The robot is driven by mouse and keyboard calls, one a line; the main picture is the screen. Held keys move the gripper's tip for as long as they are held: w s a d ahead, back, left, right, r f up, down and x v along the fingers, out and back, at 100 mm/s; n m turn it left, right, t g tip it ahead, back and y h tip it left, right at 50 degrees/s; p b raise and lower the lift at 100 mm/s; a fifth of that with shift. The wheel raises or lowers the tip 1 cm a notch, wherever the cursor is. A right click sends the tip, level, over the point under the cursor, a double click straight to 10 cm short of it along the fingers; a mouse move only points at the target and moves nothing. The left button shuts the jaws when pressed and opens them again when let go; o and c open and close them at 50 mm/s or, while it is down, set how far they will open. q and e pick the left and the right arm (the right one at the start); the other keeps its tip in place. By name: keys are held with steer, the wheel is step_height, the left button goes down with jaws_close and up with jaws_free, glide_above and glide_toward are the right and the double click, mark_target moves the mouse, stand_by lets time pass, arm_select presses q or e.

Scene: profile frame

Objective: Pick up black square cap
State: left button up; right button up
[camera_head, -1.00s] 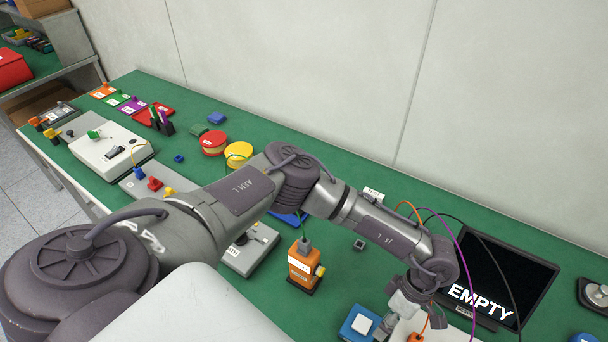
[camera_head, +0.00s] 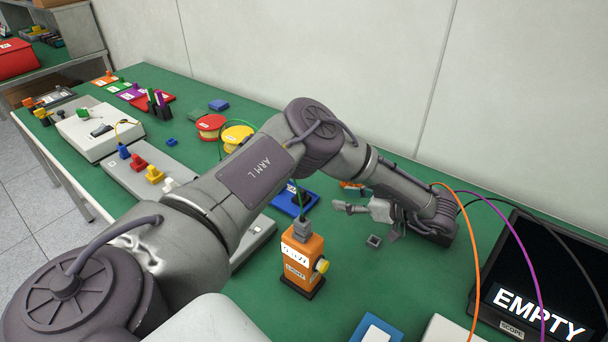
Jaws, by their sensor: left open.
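The black square cap (camera_head: 374,241) is a small dark square piece with a lighter grey centre, lying on the green bench right of the orange box. My left gripper (camera_head: 367,221) is open and empty. It hangs over the bench just behind the cap in the picture, with one finger to the left and the other close to the cap's right. I cannot tell its exact height or whether it touches the cap. My right gripper is out of view.
An orange box (camera_head: 301,259) with a yellow knob stands left of the cap. A blue block (camera_head: 377,329) is in front. A monitor reading EMPTY (camera_head: 535,285) stands at the right, with cables. Yellow (camera_head: 237,137) and red (camera_head: 210,127) spools sit farther back. Bare green bench lies around the cap.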

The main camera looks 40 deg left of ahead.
arm_select(q)
glide_toward(305, 191)
steer(key=x, duration=0.2)
steer(key=b+x, duration=0.1)
steer(key=x, duration=0.1)
steer(key=shift+s+a+f, duration=0.15)
steer(key=shift+s+f, duration=0.05)
steer(key=shift+f, duration=0.2)
steer(key=shift+r+x, duration=0.15)
steer(key=shift+x, duration=1.25)
steer(key=shift+r+x, duration=0.1)
steer(key=shift+x, duration=1.25)
steer(key=shift+w+a, duration=0.1)
steer(key=shift+w, duration=0.05)
steer(key=shift+c, duration=0.9)
jaws_close()
